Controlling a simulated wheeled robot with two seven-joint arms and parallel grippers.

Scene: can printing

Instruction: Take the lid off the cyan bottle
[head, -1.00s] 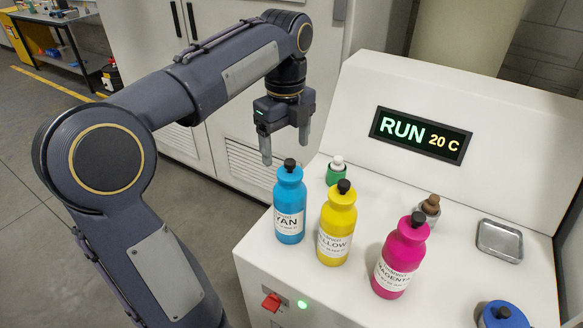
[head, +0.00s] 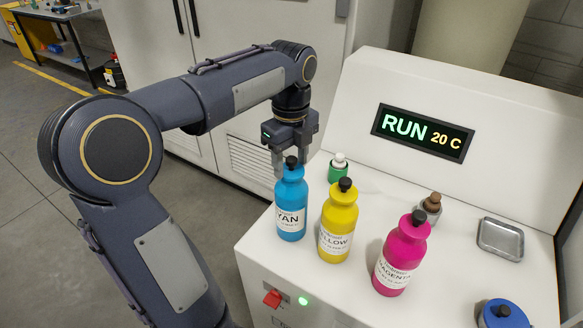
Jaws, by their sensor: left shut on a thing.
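The cyan bottle (head: 291,206) stands upright on the white machine top, at the left of a row of bottles. Its black lid (head: 291,163) sits on top of it. My left gripper (head: 291,166) points down from above, with its fingers on both sides of the lid, and is shut on it. The far finger is partly hidden behind the bottle neck and lid. My right gripper is not in view.
A yellow bottle (head: 338,222) stands close at the right, then a magenta bottle (head: 402,254). Behind are a green item with a white knob (head: 338,168) and a brown-topped stamp (head: 431,206). A metal tray (head: 500,239) and a blue round item (head: 503,314) lie at the right.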

